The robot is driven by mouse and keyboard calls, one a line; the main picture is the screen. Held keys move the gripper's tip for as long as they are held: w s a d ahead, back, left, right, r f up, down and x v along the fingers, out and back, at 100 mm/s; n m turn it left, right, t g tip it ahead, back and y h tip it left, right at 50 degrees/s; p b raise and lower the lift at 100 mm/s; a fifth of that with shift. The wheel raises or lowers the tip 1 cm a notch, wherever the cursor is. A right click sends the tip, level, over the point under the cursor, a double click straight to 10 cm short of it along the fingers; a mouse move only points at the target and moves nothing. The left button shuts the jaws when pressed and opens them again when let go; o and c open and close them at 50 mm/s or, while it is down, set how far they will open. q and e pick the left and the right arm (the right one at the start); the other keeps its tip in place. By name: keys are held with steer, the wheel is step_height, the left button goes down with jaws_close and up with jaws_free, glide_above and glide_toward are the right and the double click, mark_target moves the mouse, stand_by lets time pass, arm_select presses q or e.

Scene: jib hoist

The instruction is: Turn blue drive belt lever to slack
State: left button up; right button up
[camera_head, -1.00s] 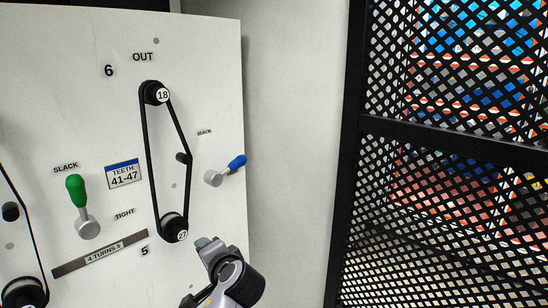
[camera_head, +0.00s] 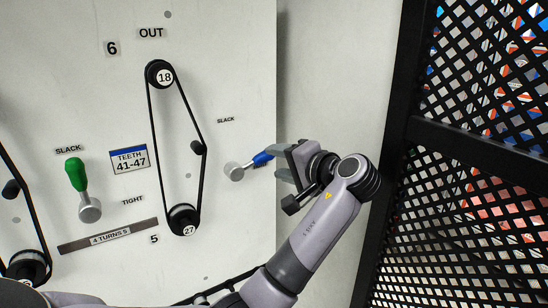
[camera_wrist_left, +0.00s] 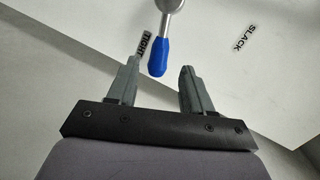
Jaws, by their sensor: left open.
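The blue drive belt lever (camera_head: 261,159) sticks out right and slightly up from its round grey hub (camera_head: 234,171) on the white panel. My left gripper (camera_head: 284,156) is at the lever's tip, with its arm reaching up from below. In the left wrist view the blue handle (camera_wrist_left: 157,56) points down between the two open fingers of my left gripper (camera_wrist_left: 158,78), near the left finger. A SLACK label (camera_head: 226,120) is above the lever, and a TIGHT label (camera_wrist_left: 148,45) shows beside the handle in the wrist view. My right gripper is not in view.
A belt (camera_head: 151,130) runs over pulleys marked 18 and 27, left of the lever. A green-handled lever (camera_head: 76,174) is farther left. A black mesh fence (camera_head: 470,140) stands at the right. Bare wall (camera_head: 335,70) lies between panel and fence.

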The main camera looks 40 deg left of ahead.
mark_target(265, 159)
arm_select(q)
steer(key=x, duration=0.5)
steer(key=shift+p, duration=0.3)
steer(key=shift+c, duration=0.4)
jaws_close()
steer(key=shift+w, duration=0.1)
